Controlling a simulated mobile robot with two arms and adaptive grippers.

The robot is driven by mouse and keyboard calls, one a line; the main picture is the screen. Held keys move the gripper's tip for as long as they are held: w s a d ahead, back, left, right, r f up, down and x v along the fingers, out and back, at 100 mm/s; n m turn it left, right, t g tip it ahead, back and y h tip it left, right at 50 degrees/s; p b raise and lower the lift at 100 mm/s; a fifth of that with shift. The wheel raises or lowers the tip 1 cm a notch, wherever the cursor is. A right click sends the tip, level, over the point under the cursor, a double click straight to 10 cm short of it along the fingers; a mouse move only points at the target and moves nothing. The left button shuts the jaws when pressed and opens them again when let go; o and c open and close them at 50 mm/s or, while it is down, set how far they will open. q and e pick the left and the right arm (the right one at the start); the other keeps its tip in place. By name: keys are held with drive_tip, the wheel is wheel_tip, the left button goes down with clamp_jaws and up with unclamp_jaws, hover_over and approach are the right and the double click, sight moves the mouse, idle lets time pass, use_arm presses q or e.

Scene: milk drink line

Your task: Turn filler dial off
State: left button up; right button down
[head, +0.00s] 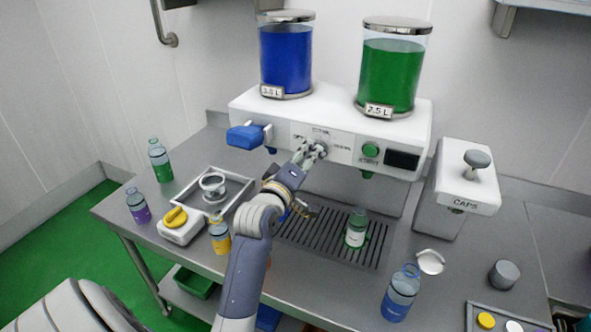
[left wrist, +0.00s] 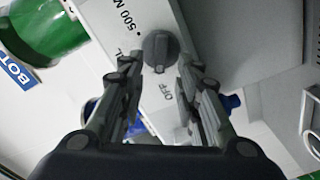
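The filler (head: 340,146) is a white machine at the back of the table with a blue tank (head: 286,58) and a green tank (head: 390,76) on top. Its dial sits on the front panel, mostly hidden behind my left gripper (head: 314,150) in the head view. In the left wrist view the dark grey dial (left wrist: 160,50) lies just beyond and between the fingertips of my left gripper (left wrist: 157,82). The fingers are apart, with a gap between them and no clear grip on the dial. "OFF" and "500 M" labels show beside the dial. My right gripper is not in view.
A bottle (head: 356,230) stands on the drip grate below. A caps dispenser (head: 466,190) stands right. Several bottles, a scale (head: 181,226) and a tray fill the table's left.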

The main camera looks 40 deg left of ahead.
use_arm(q)
drive_tip(key=v, duration=1)
drive_tip(key=shift+s, duration=0.3)
drive_tip(key=shift+d, duration=0.1)
